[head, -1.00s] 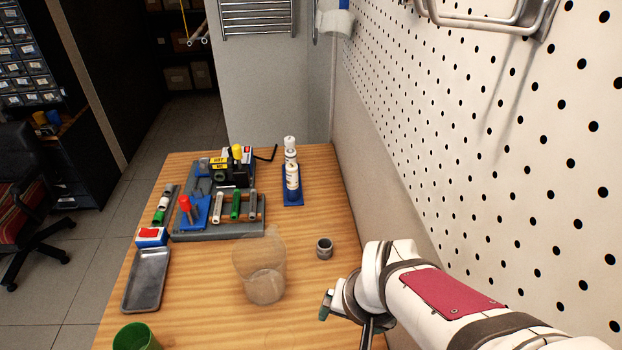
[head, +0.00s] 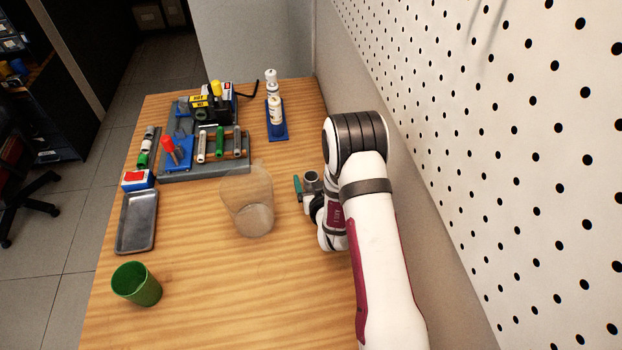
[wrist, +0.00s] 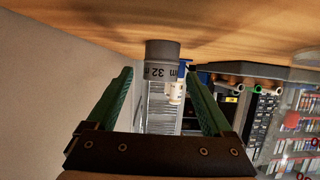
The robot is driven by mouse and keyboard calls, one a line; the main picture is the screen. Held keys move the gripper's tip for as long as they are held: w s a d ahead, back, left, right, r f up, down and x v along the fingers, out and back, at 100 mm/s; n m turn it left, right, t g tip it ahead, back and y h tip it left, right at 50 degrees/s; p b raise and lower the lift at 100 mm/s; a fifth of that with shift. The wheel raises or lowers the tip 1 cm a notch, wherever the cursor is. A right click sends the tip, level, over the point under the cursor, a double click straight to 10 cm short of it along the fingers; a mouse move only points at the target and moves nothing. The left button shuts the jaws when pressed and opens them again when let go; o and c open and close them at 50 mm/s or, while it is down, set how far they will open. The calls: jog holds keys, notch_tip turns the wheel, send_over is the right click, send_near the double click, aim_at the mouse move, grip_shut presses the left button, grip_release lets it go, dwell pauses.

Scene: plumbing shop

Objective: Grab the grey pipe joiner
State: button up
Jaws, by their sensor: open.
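The grey pipe joiner (head: 312,180) stands on the wooden bench right of the clear jug, partly hidden by my gripper. In the wrist view the joiner (wrist: 162,62) shows at the top centre with "32" printed on its side. My gripper (head: 303,190) is low over the bench at the joiner's near side. Its two green fingers (wrist: 160,88) are spread apart. The joiner appears in line with the gap between them, toward the tips. I cannot tell how deep it sits between the fingers. Nothing is held.
A clear jug (head: 248,205) stands left of the gripper. A green cup (head: 136,284) and metal tray (head: 136,222) are at the left. A tool rack (head: 205,165) and a blue stand with bottles (head: 277,125) are farther back. A pegboard wall (head: 500,150) bounds the right.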

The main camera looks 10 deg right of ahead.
jog(key=shift+x, duration=1.1)
grip_shut()
jog(key=shift+r, duration=0.15)
